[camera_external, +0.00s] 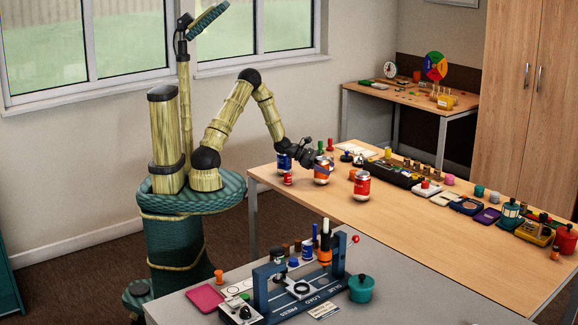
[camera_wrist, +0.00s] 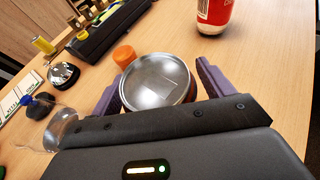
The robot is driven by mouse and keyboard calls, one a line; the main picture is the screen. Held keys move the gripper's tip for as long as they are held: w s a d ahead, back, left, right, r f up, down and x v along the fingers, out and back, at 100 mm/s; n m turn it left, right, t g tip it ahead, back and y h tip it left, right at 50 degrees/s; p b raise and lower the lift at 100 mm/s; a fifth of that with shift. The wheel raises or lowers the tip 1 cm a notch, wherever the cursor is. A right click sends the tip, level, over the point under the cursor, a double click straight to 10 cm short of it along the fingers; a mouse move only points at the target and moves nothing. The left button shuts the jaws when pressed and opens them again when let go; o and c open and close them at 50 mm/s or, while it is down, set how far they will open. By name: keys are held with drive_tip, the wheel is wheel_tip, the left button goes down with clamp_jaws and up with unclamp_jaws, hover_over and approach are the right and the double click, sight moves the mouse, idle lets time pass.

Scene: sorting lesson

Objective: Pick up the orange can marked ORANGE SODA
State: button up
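The orange can (camera_external: 321,176) stands upright near the left part of the wooden table, partly hidden by my gripper (camera_external: 319,167). In the wrist view its silver top (camera_wrist: 158,82) lies between the two purple fingers of my gripper (camera_wrist: 158,80). One finger is on each side, very close to the rim. I cannot tell whether they touch or press on it. The can's marking is not readable. It seems to rest on the table.
A red can (camera_external: 362,186) stands to the right, also in the wrist view (camera_wrist: 214,14). A blue can (camera_external: 284,161) and a small red piece (camera_external: 288,179) are to the left. A small orange piece (camera_wrist: 123,56) sits close beside the can. The table's right front is clear.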

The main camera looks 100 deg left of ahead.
drive_tip(key=shift+s, duration=0.15)
drive_tip(key=c, duration=0.7)
drive_tip(key=shift+c, duration=0.6)
drive_tip(key=shift+r, duration=0.15)
wheel_tip(320, 180, up, 10)
drive_tip(key=shift+f+p, duration=0.1)
drive_tip(key=shift+p, duration=0.95)
